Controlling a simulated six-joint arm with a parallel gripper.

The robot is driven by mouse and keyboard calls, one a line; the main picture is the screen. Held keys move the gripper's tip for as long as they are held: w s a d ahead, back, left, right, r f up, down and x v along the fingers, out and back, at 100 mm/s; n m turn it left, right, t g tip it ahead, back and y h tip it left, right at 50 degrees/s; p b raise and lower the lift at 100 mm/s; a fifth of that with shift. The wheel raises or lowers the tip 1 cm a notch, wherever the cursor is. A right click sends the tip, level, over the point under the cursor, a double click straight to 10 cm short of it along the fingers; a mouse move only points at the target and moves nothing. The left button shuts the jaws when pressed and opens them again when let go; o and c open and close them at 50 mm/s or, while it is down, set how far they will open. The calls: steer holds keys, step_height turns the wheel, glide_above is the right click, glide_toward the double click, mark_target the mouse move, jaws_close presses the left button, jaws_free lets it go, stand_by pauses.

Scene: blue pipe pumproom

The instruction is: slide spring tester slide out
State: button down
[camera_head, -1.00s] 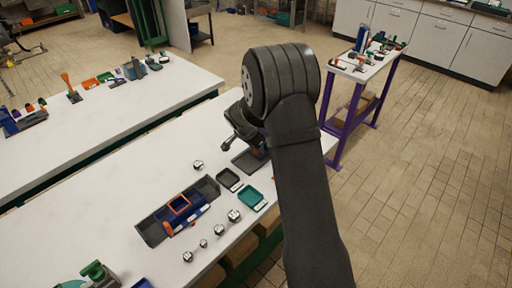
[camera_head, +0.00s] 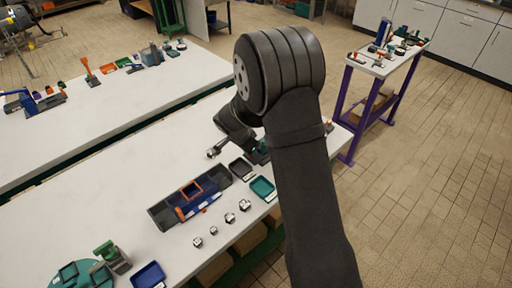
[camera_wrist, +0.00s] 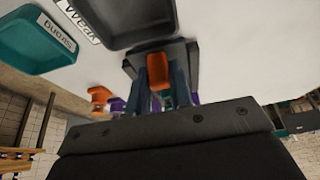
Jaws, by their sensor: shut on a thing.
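In the wrist view my gripper (camera_wrist: 161,88) is shut on a small orange block (camera_wrist: 160,70), which I take to be the handle of the spring tester's slide. Its fingers reach to a dark base (camera_wrist: 188,50) just behind the black "Weak" tray. In the head view my arm hides most of this device; a teal part (camera_head: 259,156) shows beside the arm, behind the trays. How far the slide is out cannot be told.
The black tray (camera_head: 240,168) and teal "Strong" tray (camera_head: 263,188) lie close to my gripper. A blue unit with an orange frame (camera_head: 191,188) and several small metallic pieces (camera_head: 230,218) lie to the left. A purple-legged stand (camera_head: 347,112) is at right.

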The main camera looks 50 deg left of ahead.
steer(key=shift+s, duration=0.25)
steer(key=c, duration=1.3)
jaws_free()
steer(key=v, duration=1.7)
steer(key=shift+r, duration=0.25)
steer(key=shift+f, duration=0.1)
steer(key=x, duration=1.7)
steer(key=shift+w+f, duration=0.1)
steer(key=shift+f, duration=0.1)
steer(key=shift+w, duration=0.1)
steer(key=shift+r, duration=0.1)
